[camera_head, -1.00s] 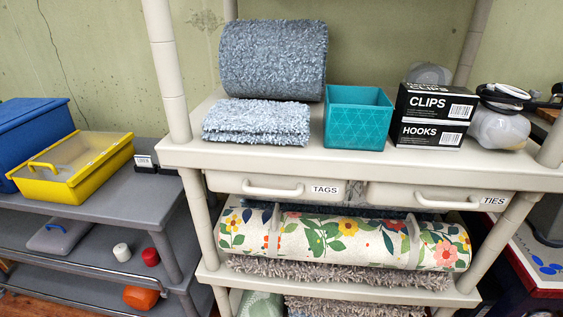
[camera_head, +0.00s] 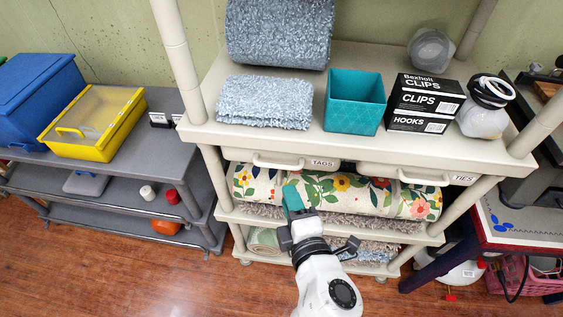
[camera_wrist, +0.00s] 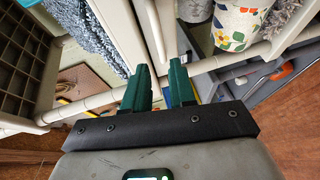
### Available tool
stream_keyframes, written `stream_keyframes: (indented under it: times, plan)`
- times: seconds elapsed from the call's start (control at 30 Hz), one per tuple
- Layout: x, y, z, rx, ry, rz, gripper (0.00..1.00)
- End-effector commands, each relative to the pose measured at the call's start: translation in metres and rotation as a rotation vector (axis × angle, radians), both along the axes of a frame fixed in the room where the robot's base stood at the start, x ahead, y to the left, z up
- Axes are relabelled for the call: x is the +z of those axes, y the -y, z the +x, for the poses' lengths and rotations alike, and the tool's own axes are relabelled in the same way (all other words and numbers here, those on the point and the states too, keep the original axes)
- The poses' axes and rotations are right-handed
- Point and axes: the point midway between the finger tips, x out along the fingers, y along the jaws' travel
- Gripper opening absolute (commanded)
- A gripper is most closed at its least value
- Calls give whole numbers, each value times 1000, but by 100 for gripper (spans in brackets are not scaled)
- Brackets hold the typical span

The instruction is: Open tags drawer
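The TAGS drawer (camera_head: 300,160) is the left of two shallow drawers under the top of a cream shelf unit. It has a pale bar handle (camera_head: 278,163) and a TAGS label (camera_head: 323,163), and it appears closed. My gripper (camera_head: 291,190) is in front of the shelf unit, below the handle in the picture, apart from it as far as I can tell. In the wrist view the two green fingers (camera_wrist: 160,68) stand apart with a gap and nothing between them. I cannot clearly make out the drawer in the wrist view.
The TIES drawer (camera_head: 415,174) sits to the right, apparently closed. A teal bin (camera_head: 354,104), CLIPS boxes (camera_head: 425,102) and blue-grey textiles (camera_head: 264,102) stand on top. A floral roll (camera_head: 345,196) lies below the drawers. A grey cart (camera_head: 150,160) is at left; wooden floor (camera_head: 120,270) is clear in front.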

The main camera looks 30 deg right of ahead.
Motion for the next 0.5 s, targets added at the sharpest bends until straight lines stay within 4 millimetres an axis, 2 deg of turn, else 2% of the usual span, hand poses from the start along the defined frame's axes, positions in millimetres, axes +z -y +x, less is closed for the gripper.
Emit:
stream_keyframes:
  times: [0.3, 0.5]
  plan:
    - [-8, 14, 55, -4, 1, 0, 25]
    - [-14, 20, 81, -3, 1, 1, 25]
